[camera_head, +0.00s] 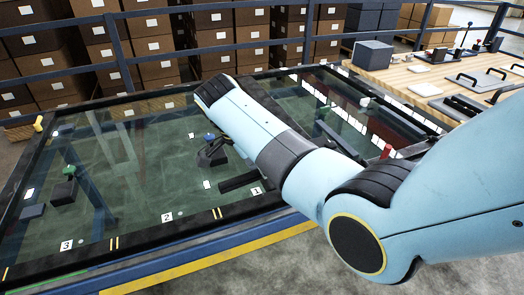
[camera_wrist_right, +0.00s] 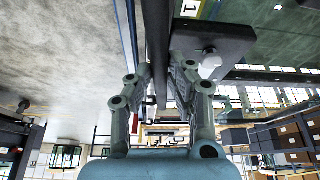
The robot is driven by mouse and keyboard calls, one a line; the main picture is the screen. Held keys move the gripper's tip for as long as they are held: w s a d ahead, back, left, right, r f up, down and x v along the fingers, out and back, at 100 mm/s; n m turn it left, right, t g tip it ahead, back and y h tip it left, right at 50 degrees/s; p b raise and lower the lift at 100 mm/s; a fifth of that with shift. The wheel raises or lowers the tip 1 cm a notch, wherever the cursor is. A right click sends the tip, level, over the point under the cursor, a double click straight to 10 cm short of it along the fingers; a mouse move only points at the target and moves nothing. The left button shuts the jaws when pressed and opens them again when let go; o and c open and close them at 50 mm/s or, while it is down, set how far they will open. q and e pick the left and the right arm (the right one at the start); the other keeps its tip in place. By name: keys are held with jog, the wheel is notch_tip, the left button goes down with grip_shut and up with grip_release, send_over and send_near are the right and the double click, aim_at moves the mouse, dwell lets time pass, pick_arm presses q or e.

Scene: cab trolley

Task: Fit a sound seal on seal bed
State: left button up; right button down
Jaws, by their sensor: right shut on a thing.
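My right gripper (camera_wrist_right: 160,88) shows in the right wrist view, its grey fingers shut on a long black strip (camera_wrist_right: 157,40), which looks like a seal. The strip runs up out of the picture. In the head view my right arm reaches over a dark-framed, glass-topped table; the arm appears to hide the fingers. A black bar (camera_head: 240,181) shows by label 1 (camera_head: 256,190); I cannot tell whether it is the held strip. A dark plate (camera_wrist_right: 215,45) lies beside the strip in the wrist view. I cannot single out the seal bed. My left gripper is not in view.
Blue-topped (camera_head: 209,137), green-topped (camera_head: 68,171) and red-topped (camera_head: 386,151) fittings stand on the table. Labels 2 (camera_head: 167,217) and 3 (camera_head: 66,245) mark its front. A wooden bench (camera_head: 420,78) with plates stands right. Blue railings and stacked boxes (camera_head: 162,70) lie behind.

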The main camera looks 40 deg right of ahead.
jog(key=shift+d+r+m, duration=0.2)
jog(key=shift+m, duration=0.2)
jog(key=shift+f+m+g, duration=0.25)
jog(key=shift+m+g, duration=0.05)
jog(key=shift+f+b, duration=0.9)
jog(key=shift+b, duration=0.15)
notch_tip(320, 180, down, 4)
jog(key=b, duration=0.4)
jog(key=shift+f+b, duration=0.85)
jog(key=shift+f, duration=0.3)
jog(key=c, duration=1.1)
grip_release()
jog(key=shift+c, duration=0.2)
